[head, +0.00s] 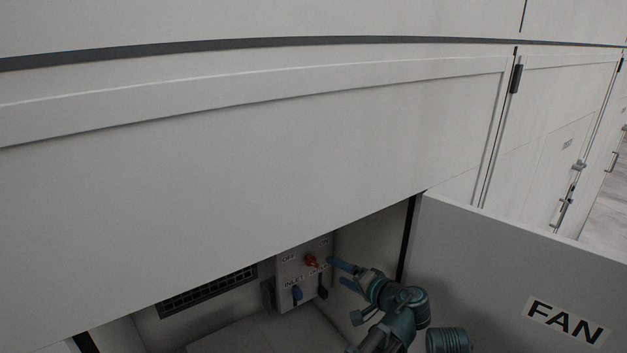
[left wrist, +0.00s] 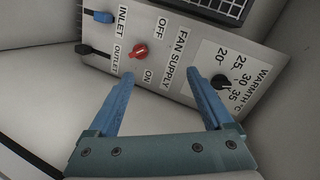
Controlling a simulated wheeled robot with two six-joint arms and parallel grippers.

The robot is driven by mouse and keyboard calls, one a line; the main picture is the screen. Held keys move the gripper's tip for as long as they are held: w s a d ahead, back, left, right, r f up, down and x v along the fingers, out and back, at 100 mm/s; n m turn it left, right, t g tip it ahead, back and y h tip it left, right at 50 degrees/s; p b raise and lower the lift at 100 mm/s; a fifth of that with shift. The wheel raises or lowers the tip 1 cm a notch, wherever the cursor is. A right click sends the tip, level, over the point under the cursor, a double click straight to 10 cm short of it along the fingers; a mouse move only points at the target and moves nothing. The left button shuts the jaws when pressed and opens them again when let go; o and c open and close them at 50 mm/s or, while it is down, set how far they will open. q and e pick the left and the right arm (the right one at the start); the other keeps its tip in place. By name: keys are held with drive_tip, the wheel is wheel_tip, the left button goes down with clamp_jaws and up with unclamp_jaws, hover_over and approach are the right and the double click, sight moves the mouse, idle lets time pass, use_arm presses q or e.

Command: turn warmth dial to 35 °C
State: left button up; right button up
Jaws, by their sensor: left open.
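The warmth dial (left wrist: 221,82) is a small black knob on a light grey control panel (left wrist: 175,85). Its scale reads 20, 25, 30 and 35 °C. A pale mark shows on the knob, but I cannot tell its exact setting. My left gripper (left wrist: 163,76) has blue fingers spread wide, with nothing between them. In the left wrist view the dial lies just right of the right finger's tip, outside the gap. In the head view the left gripper (head: 339,274) is at the panel's right side, and the dial cannot be made out there.
A red fan supply knob (left wrist: 139,51), a blue inlet lever (left wrist: 100,16) and a black outlet lever (left wrist: 90,50) sit on the same panel. A vent grille (head: 208,290) is to the left. An open door marked FAN (head: 500,270) stands at the right; a large white panel (head: 250,150) overhangs the recess.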

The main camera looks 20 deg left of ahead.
use_arm(q)
wheel_tip(320, 180, up, 11)
drive_tip(key=w+t+y+p, duration=0.2)
drive_tip(key=w+y, duration=0.1)
drive_tip(key=x, duration=1.4)
drive_tip(key=shift+a+f, duration=0.1)
drive_tip(key=shift+f, duration=0.1)
use_arm(e)
wheel_tip(320, 180, up, 4)
drive_tip(key=shift+r, duration=0.1)
use_arm(q)
clamp_jaws()
drive_tip(key=shift+m, duration=0.4)
